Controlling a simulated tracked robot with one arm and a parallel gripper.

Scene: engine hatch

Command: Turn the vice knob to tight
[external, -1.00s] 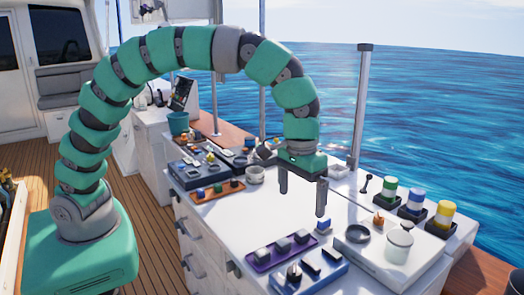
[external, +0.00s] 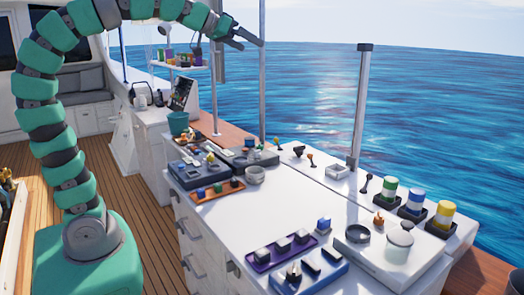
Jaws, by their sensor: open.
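I cannot tell for sure which item is the vice or its knob. A small blue piece with a grey top (external: 323,225) stands on the white counter, behind the blue tray, and may be the vice. Small dark and orange knob-like pieces (external: 311,158) stand at the counter's back edge; their setting is too small to read. My gripper (external: 252,43) is open and empty. It is raised high at the top of the external view, fingers pointing right, well above and away from the counter.
A purple tray (external: 260,267) and a blue tray (external: 325,281) with grey blocks lie at the counter's front. Green, blue and yellow banded jars (external: 389,188) stand at the right. A grey post (external: 360,105) rises behind. The counter's middle is clear.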

